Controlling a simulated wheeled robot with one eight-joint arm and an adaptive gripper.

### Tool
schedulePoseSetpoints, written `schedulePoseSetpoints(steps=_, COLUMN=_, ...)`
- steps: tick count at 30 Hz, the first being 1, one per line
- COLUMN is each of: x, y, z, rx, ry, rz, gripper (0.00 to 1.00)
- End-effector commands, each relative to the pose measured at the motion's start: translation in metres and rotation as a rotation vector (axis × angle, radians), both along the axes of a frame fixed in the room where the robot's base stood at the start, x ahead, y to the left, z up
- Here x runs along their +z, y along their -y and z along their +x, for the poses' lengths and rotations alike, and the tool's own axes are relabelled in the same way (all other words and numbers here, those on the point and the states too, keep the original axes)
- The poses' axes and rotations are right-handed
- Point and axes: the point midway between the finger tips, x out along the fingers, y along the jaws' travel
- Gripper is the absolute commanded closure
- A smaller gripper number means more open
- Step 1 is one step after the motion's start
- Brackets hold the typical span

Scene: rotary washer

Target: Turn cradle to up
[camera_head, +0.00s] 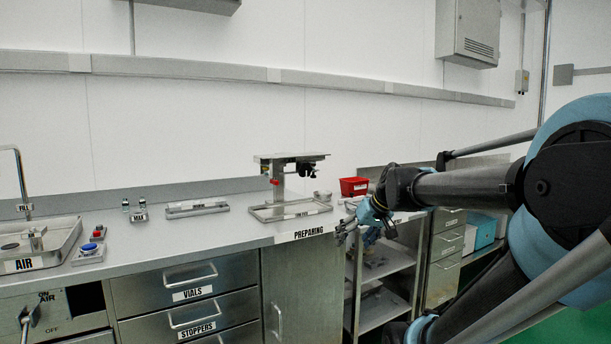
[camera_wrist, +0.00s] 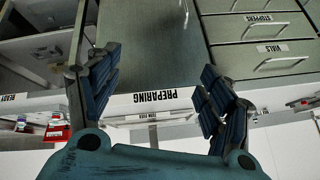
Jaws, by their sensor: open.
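No part labelled as a cradle shows; I cannot tell which part it is. A metal stand (camera_head: 277,185) with a flat top, a red knob and dark hanging parts rises from a shallow tray (camera_head: 262,216) on the counter. At the far left is a metal basin labelled AIR (camera_head: 62,262) with a small metal fitting (camera_head: 35,239) in it. My gripper (camera_head: 347,232) is by the counter's front edge, right of the PREPARING label. In the wrist view, my gripper (camera_wrist: 163,95) has its fingers wide apart, with nothing between them but the distant counter edge and cabinet front.
A box with blue and red buttons (camera_head: 90,252) sits beside the basin. A red bin (camera_head: 353,186) stands right of the stand. Below are drawers (camera_head: 190,292), a cabinet door (camera_head: 300,290) and open shelves (camera_head: 385,312). The counter's left middle (camera_head: 190,235) is clear.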

Motion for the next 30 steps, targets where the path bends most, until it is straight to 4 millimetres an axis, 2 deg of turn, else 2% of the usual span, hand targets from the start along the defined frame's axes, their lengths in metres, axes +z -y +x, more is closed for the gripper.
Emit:
schedulePoseSetpoints(steps=1, x=0.023, y=-0.01, z=0.025, rx=0.021, ry=0.046, rz=0.035, gripper=0.27)
schedulePoseSetpoints(steps=3, x=0.054, y=-0.024, z=0.057, rx=0.047, ry=0.115, rz=0.081, gripper=0.27)
schedulePoseSetpoints(steps=9, x=0.135, y=-0.053, z=0.144, rx=0.084, ry=0.307, rz=0.194, gripper=0.27)
schedulePoseSetpoints(steps=12, x=0.166, y=-0.061, z=0.18, rx=0.085, ry=0.383, rz=0.233, gripper=0.27)
schedulePoseSetpoints(steps=15, x=0.189, y=-0.066, z=0.205, rx=0.08, ry=0.439, rz=0.26, gripper=0.27)
schedulePoseSetpoints(steps=21, x=0.208, y=-0.07, z=0.229, rx=0.072, ry=0.49, rz=0.283, gripper=0.27)
schedulePoseSetpoints(steps=30, x=0.198, y=-0.088, z=0.252, rx=0.073, ry=0.492, rz=0.284, gripper=0.27)
